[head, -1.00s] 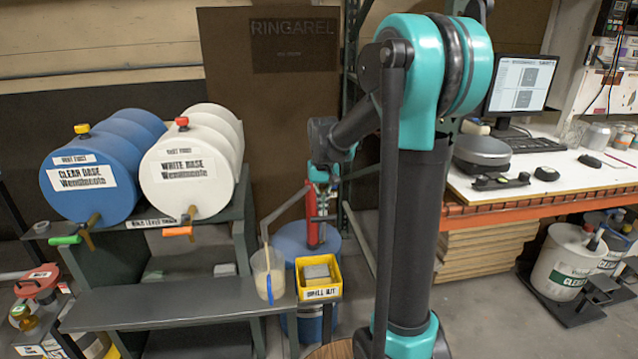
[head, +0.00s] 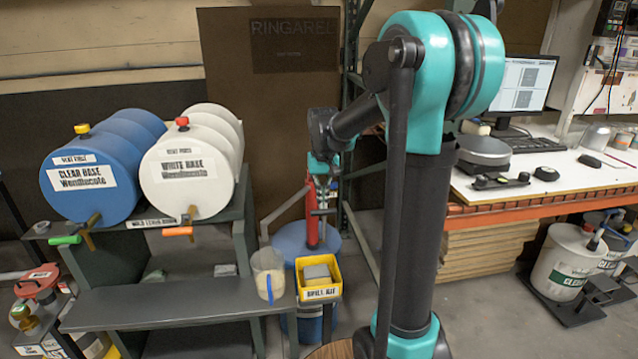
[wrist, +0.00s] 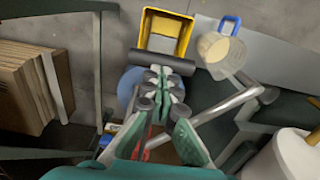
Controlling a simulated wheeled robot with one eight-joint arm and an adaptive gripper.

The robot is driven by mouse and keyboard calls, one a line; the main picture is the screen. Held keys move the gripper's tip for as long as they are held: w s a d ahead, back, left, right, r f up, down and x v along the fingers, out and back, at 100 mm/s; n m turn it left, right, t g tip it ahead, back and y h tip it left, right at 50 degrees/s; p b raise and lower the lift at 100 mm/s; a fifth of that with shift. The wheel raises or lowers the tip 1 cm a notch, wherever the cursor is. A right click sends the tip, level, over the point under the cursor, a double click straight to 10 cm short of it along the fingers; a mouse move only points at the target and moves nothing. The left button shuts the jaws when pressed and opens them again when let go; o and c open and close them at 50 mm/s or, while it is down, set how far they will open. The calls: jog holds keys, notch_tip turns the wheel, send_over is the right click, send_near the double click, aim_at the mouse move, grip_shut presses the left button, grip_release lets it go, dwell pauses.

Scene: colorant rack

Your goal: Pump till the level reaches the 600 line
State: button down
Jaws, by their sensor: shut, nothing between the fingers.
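The clear jug (head: 268,275) with a blue handle stands on the grey shelf end, holding cream liquid; it also shows in the wrist view (wrist: 214,48). Its graduation lines are too small to read. The red hand pump (head: 312,222) stands on a blue drum (head: 292,240), and its grey spout pipe (head: 284,214) reaches over the jug. The dark pump handle bar (wrist: 165,62) lies across the fingertips in the wrist view. My gripper (wrist: 160,78) is shut with nothing between its fingers, right at the bar; whether it touches is unclear. In the head view, my gripper (head: 320,182) is above the pump.
A yellow bin (head: 319,290) stands right beside the jug. Blue and white barrels (head: 190,175) lie on a rack at left. A bench (head: 590,178) with a monitor is at right, with stacked boards (head: 490,225) below. A green post stands behind the pump.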

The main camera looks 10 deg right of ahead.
aim_at(323, 214)
notch_tip(323, 214, up, 10)
dwell(0.6)
jog(key=shift+f, duration=0.2)
dwell(0.3)
jog(key=shift+f, duration=7.35)
notch_tip(323, 214, up, 15)
